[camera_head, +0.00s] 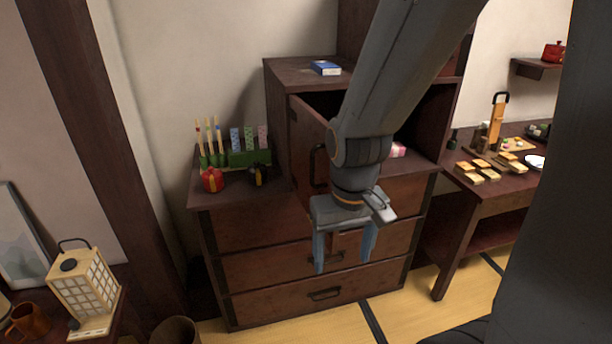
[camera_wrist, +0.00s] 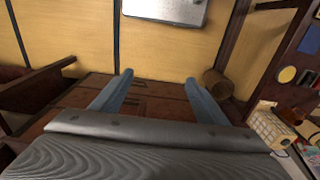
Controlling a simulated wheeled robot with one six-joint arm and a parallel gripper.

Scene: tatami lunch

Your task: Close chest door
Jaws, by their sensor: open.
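The dark wooden chest (camera_head: 318,276) stands against the wall, with several drawers below and an upper compartment. Its door (camera_head: 307,150) is hinged at the compartment's left front edge and stands swung open, with a dark handle (camera_head: 318,165) on its face. The compartment opening is partly hidden by my arm. My gripper (camera_head: 345,258) is open and empty, fingers pointing down, in front of the drawers and to the right of the door. In the wrist view my gripper (camera_wrist: 160,88) is open above the drawer fronts, and a door-like panel with a handle (camera_wrist: 68,62) shows at the left.
A green holder (camera_head: 248,158) with brushes, a red item (camera_head: 212,180) and a black item (camera_head: 258,174) stand on the chest's lower left top. A blue box (camera_head: 325,68) lies on top. A food table (camera_head: 490,188) is at right, a lantern (camera_head: 88,290) at lower left. Tatami floor lies in front.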

